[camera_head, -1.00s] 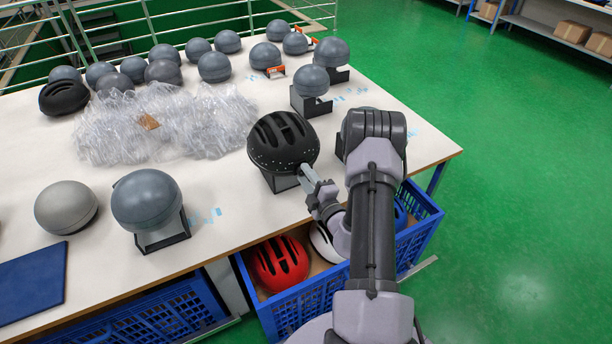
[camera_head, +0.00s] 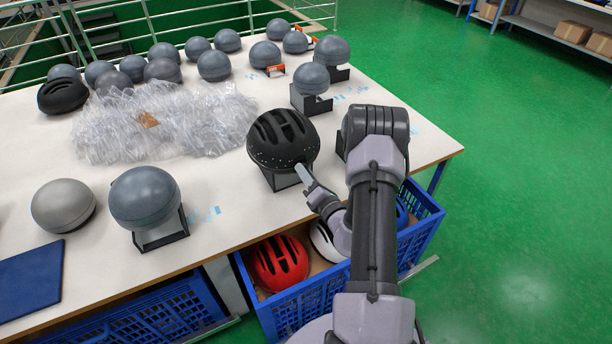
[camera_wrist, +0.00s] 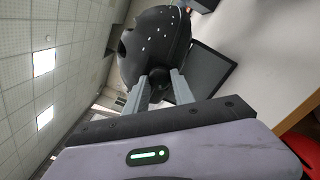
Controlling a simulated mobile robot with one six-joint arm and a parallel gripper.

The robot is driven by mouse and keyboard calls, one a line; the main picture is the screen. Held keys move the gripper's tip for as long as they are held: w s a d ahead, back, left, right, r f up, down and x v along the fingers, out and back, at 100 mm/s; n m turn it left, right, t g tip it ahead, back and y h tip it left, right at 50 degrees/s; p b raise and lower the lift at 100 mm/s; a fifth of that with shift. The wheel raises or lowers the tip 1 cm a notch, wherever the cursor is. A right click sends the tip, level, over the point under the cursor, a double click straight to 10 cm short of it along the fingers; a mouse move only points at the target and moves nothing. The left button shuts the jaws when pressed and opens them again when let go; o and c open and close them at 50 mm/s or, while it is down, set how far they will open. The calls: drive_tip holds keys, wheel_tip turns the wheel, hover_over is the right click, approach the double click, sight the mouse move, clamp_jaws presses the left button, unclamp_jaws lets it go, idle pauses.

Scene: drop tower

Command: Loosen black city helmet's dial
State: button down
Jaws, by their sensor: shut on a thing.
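The black city helmet (camera_head: 282,142) sits on a dark stand (camera_head: 282,180) near the front edge of the table. It has broad vents on top and small pale dots along its lower shell. In the wrist view the helmet (camera_wrist: 155,45) fills the upper middle. My gripper (camera_head: 300,170) reaches the helmet's near lower rim. In the wrist view my gripper (camera_wrist: 163,80) has its two grey fingers on either side of a small dark round part, the dial (camera_wrist: 160,79), under the helmet's rim. The fingers hide much of the dial.
Several grey headforms stand on the table, one on a near stand (camera_head: 146,198). Crumpled clear plastic wrap (camera_head: 165,122) lies left of the helmet. A blue crate (camera_head: 310,303) with a red helmet (camera_head: 279,264) and other helmets sits below the table edge.

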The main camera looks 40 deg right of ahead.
drive_tip(key=n+b, duration=0.5)
drive_tip(key=n, duration=0.6)
drive_tip(key=shift+d, duration=0.1)
drive_tip(key=shift+n, duration=0.4)
idle(0.3)
drive_tip(key=c, duration=1.1)
unclamp_jaws()
drive_tip(key=shift+o, duration=0.2)
drive_tip(key=v, duration=1.7)
drive_tip(key=shift+s+p, duration=0.25)
drive_tip(key=shift+p, duration=0.15)
